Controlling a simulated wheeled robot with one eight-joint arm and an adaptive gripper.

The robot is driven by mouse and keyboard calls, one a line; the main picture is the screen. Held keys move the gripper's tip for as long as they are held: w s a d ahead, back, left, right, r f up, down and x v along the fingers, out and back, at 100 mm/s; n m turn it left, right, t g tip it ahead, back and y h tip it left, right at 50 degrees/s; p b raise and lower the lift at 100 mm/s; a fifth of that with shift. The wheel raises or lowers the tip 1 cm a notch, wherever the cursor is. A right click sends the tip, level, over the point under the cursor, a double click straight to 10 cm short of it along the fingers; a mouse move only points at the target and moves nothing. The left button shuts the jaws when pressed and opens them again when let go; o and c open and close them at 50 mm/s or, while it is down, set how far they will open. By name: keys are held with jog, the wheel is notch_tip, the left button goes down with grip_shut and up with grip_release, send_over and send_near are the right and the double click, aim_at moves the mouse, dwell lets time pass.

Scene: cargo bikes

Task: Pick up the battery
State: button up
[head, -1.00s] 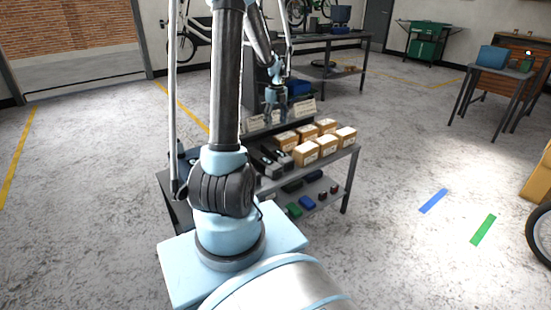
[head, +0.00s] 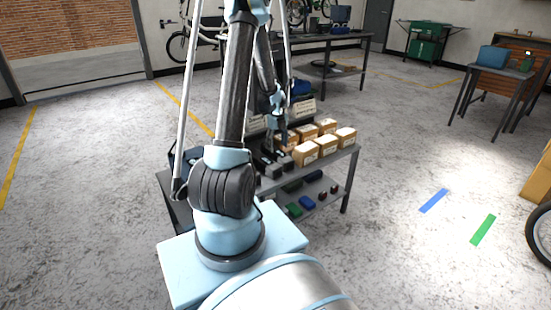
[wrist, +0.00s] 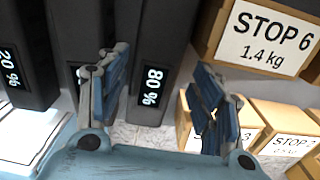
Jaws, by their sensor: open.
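Several black batteries stand in a row on the bench. The one labelled 80 % (wrist: 160,50) shows between the two fingers of my gripper (wrist: 162,70) in the wrist view. A battery labelled 20 % (wrist: 22,50) is at the far left, and another (wrist: 80,25) stands between them, its label mostly hidden by the left finger. My gripper is open with nothing in it; I cannot tell whether a finger touches a battery. In the head view my gripper (head: 281,138) is low over the bench beside the boxes, partly hiding the dark batteries (head: 268,163).
Cardboard boxes (head: 320,148) sit on the bench (head: 335,160) just right of the batteries. A box labelled STOP 6 (wrist: 265,40) is close to the right finger. A lower shelf (head: 318,195) holds small coloured items. The floor to the right is mostly clear.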

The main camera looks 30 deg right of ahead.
aim_at(277, 151)
jog(key=shift+a+f, duration=0.2)
jog(key=shift+f, duration=2.6)
grip_shut()
